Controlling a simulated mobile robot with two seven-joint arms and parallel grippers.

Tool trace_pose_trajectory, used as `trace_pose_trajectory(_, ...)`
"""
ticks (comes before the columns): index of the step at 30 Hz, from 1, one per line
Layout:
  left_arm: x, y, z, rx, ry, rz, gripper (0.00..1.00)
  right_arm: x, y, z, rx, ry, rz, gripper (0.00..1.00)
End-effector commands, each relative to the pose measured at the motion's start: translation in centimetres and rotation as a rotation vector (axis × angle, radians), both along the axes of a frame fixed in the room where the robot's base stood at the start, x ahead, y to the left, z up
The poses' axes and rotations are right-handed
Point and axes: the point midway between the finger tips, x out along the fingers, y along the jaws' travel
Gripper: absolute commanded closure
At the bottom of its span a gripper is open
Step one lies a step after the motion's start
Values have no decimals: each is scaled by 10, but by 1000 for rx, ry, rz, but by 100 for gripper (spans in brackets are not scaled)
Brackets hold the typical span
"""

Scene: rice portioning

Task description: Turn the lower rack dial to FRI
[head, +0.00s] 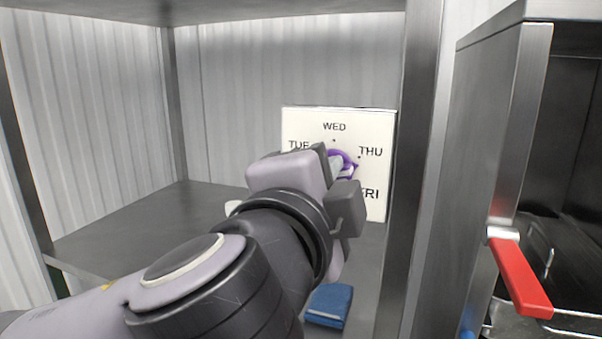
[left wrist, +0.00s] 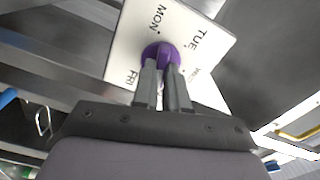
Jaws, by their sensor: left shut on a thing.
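The purple dial (head: 347,156) sits on a white panel (head: 377,122) standing on the rack shelf. In the head view, WED is at the panel's top, THU at right, FRI partly covered at lower right and TUE partly covered at left. My left gripper (head: 338,166) is shut on the dial and hides much of it. In the left wrist view, the two fingers (left wrist: 163,72) pinch the purple dial (left wrist: 161,50), with MON and TUE beyond it and FRI to the left. I cannot tell exactly which day the dial points to. My right gripper is out of view.
The grey shelf (head: 120,225) is mostly bare to the left. A blue block-like object (head: 330,304) lies below my left wrist. A metal post (head: 412,150) stands just right of the panel. Farther right is a metal cabinet door with a red handle (head: 520,278).

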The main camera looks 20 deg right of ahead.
Motion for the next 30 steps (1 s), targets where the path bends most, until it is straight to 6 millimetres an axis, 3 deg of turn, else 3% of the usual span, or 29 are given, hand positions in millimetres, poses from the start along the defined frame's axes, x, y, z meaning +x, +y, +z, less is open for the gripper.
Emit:
trace_pose_trajectory(18, 0, 0, -2, 468, -316, 0, 100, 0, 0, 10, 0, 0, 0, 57)
trace_pose_trajectory(30, 0, 0, -4, 641, -432, -3, 100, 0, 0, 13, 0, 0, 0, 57)
